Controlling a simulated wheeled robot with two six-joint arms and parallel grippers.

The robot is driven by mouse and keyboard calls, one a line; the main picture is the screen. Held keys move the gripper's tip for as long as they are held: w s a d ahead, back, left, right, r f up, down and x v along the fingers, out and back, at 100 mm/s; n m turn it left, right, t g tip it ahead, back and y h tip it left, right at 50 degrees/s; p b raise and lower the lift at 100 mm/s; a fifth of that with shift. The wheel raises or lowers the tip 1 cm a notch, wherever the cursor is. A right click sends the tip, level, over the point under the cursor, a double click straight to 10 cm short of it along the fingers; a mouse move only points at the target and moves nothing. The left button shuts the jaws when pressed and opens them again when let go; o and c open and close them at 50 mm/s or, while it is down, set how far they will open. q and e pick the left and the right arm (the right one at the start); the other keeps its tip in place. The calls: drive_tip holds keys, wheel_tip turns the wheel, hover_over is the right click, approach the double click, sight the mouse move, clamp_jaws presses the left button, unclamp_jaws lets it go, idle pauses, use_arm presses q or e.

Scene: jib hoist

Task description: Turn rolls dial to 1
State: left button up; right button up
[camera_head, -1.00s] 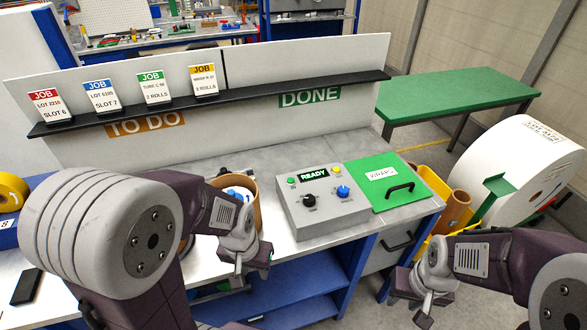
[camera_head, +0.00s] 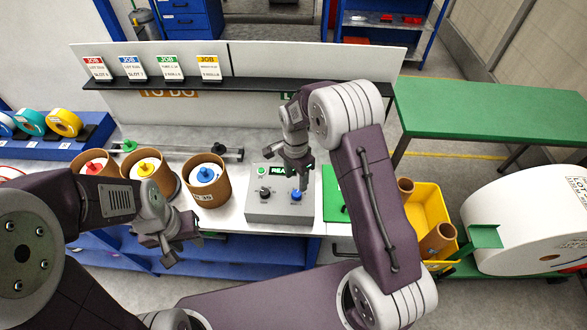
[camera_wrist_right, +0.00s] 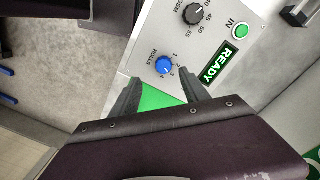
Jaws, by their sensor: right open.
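The blue rolls dial (camera_head: 296,196) is on the sloped top of the grey control box (camera_head: 262,214), right of a black dial (camera_head: 264,192). In the right wrist view the blue dial (camera_wrist_right: 163,66) shows beside its ROLLS label, with small numbers along one side. I cannot tell which number its pointer marks. My right gripper (camera_head: 300,178) is above the box, close over the blue dial. In the wrist view its two fingers (camera_wrist_right: 152,78) are apart and empty, with the dial near their tips. My left gripper (camera_head: 158,252) hangs in front of the bench, away from the box; its jaw opening is unclear.
A green READY display (camera_wrist_right: 217,63) and a green button (camera_wrist_right: 242,31) are on the box. Tubs with coloured spools (camera_head: 207,181) stand left of it. My right arm partly covers the green panel (camera_head: 333,207) beside the box. A yellow bin (camera_head: 432,207) is right.

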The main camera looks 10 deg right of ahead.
sight(296, 193)
drive_tip(key=shift+w+d+f+m+p, duration=0.2)
drive_tip(key=shift+d+f+m+p, duration=0.05)
drive_tip(key=shift+f+m+p, duration=0.5)
drive_tip(key=f, duration=0.2)
drive_tip(key=f+p, duration=0.1)
drive_tip(key=f, duration=0.1)
drive_tip(key=f+p, duration=0.1)
drive_tip(key=f, duration=0.1)
drive_tip(key=shift+w+a+f, duration=0.15)
drive_tip(key=shift+a, duration=0.2)
drive_tip(key=shift+d+f, duration=0.2)
drive_tip(key=shift+f, duration=0.2)
drive_tip(key=shift+a, duration=0.1)
clamp_jaws()
use_arm(q)
drive_tip(key=r, duration=0.5)
drive_tip(key=shift+s+d+r, duration=0.2)
drive_tip(key=shift+s+d, duration=0.05)
drive_tip(key=shift+d, duration=0.05)
